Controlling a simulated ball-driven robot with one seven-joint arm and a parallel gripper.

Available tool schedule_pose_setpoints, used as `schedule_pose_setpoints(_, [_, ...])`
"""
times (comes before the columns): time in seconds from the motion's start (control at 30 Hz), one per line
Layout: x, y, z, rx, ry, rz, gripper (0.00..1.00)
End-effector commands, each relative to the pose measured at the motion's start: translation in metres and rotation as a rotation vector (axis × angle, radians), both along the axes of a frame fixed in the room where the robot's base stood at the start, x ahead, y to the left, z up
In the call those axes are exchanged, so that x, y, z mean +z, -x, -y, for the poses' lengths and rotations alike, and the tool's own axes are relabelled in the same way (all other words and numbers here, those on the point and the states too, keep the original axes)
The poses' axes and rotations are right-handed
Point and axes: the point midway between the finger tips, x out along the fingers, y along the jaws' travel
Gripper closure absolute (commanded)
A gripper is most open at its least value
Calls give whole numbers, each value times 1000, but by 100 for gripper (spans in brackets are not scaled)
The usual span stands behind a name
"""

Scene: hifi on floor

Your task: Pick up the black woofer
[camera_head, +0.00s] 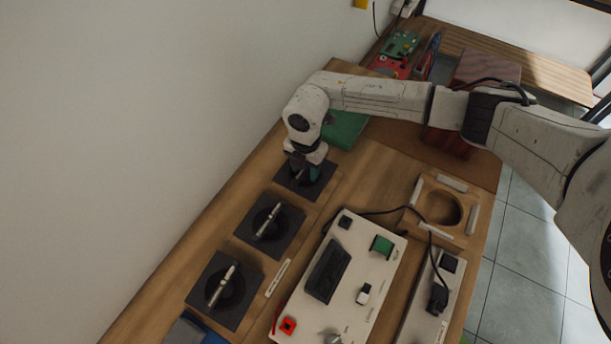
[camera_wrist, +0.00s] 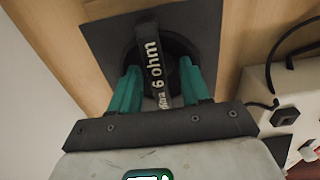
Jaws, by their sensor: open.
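The middle woofer (camera_head: 252,226) and the nearest woofer (camera_head: 212,297) are uncovered. In the wrist view, my gripper's green fingers (camera_wrist: 160,72) are open, one on each side of the dark bar marked "6 ohm" on the woofer (camera_wrist: 200,25). I cannot tell whether the fingers touch the bar.
A white panel (camera_head: 315,300) with switches and a cable stands right of the row. A wooden block with a round hole (camera_head: 438,207) is farther right. A green box (camera_head: 345,130) lies behind my gripper. A white wall borders the bench at left.

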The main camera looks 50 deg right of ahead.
Motion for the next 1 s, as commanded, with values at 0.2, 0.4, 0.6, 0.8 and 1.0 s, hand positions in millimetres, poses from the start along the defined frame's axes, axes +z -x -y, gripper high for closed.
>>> schedule_pose_setpoints(0.2, [0,0,0,0,0,0,53])
schedule_pose_setpoints(0.4, [0,0,0,0,0,0,71])
schedule_pose_setpoints(0.6, [0,0,0,0,0,0,91])
schedule_pose_setpoints(0.8, [0,0,0,0,0,-1,100])
schedule_pose_setpoints(1.0, [0,0,0,0,0,-1,100])
